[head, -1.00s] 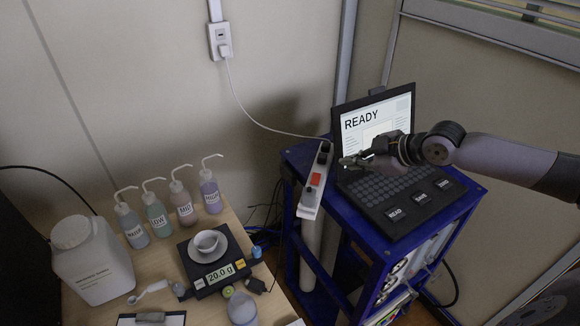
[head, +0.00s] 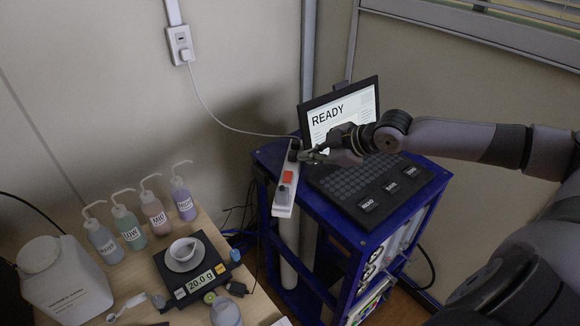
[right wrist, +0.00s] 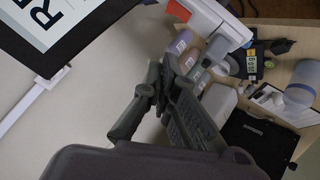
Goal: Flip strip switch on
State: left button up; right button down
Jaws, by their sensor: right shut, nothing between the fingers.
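The white power strip (head: 283,196) lies along the left edge of the blue rack's top in the head view. Its orange-red switch (head: 288,176) sits near the middle, with plugs at either end. My right gripper (head: 306,156) is shut and empty, just above and right of the switch, over the strip's far part; contact cannot be told. In the right wrist view my right gripper (right wrist: 162,82) has its fingers together. Part of the strip (right wrist: 226,22) and a red patch of the switch (right wrist: 206,4) show at that view's top. My left gripper is out of view.
A laptop-like analyser (head: 362,184) with a READY screen (head: 340,112) stands beside the strip, partly behind my right arm. A cord runs from the wall outlet (head: 181,46) to the strip. The wooden table (head: 258,298) at left holds bottles and a scale (head: 193,268).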

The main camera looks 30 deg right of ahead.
jog(key=p, duration=0.2)
send_over(291, 174)
jog(key=s+a, duration=0.2)
jog(key=f, duration=0.5)
jog(key=shift+a, duration=0.2)
jog(key=shift+w+d+f+p, duration=0.2)
jog(key=shift+d+f+p, duration=0.1)
jog(key=shift+f, duration=0.3)
jog(key=shift+w+d+f+p, duration=0.15)
jog(key=shift+w+f+p, duration=0.1)
jog(key=shift+f, duration=0.3)
jog(key=shift+w+d+f, duration=0.1)
jog(key=shift+d+f, duration=0.2)
jog(key=shift+f, duration=0.4)
jog(key=shift+w+d+f, duration=0.1)
jog(key=shift+f, duration=0.1)
jog(key=f+g+b, duration=0.1)
jog(key=b, duration=0.2)
jog(key=shift+w+d+m, duration=0.3)
jog(key=shift+m, duration=0.1)
jog(key=shift+r+p, duration=0.3)
jog(key=shift+p, duration=0.2)
jog(key=shift+s+a, duration=0.1)
